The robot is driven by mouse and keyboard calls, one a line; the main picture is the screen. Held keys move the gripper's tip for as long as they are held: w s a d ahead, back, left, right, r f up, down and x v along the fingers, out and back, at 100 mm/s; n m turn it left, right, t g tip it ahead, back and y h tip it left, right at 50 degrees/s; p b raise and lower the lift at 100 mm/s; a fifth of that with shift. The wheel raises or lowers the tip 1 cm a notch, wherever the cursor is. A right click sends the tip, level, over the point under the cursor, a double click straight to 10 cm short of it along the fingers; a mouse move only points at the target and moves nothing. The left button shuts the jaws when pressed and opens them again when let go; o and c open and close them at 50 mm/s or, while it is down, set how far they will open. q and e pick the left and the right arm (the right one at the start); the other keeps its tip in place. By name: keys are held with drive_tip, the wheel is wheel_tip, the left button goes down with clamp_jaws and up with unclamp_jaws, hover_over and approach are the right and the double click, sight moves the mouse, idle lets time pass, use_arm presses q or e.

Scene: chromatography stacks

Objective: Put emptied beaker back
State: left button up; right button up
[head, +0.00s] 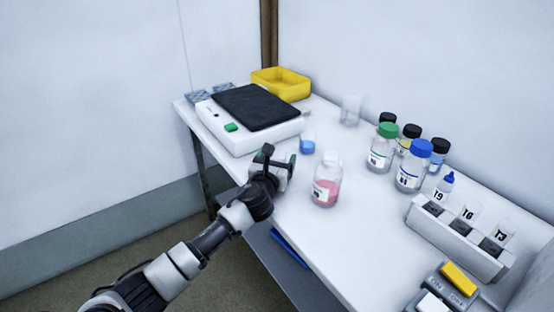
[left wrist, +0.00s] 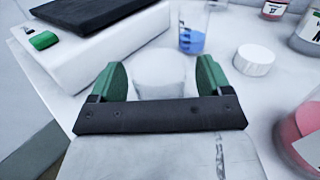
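A whitish, empty-looking beaker (left wrist: 160,75) stands out between the green fingertips of my left gripper (left wrist: 161,85) in the left wrist view. My right gripper is not in view.
A small beaker of blue liquid (head: 307,146), a pink bottle (head: 326,187) and a white cap (left wrist: 254,60) are close by. The balance (head: 243,136), yellow bin (head: 281,84), clear beaker (head: 350,110), capped bottles (head: 412,167) and tube rack (head: 455,240) stand around.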

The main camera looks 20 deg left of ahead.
use_arm(q)
drive_tip(key=shift+s+r, duration=0.15)
drive_tip(key=s+p, duration=0.1)
drive_tip(key=s, duration=0.2)
drive_tip(key=s+p, duration=0.1)
drive_tip(key=s, duration=0.7)
drive_tip(key=shift+s, duration=0.4)
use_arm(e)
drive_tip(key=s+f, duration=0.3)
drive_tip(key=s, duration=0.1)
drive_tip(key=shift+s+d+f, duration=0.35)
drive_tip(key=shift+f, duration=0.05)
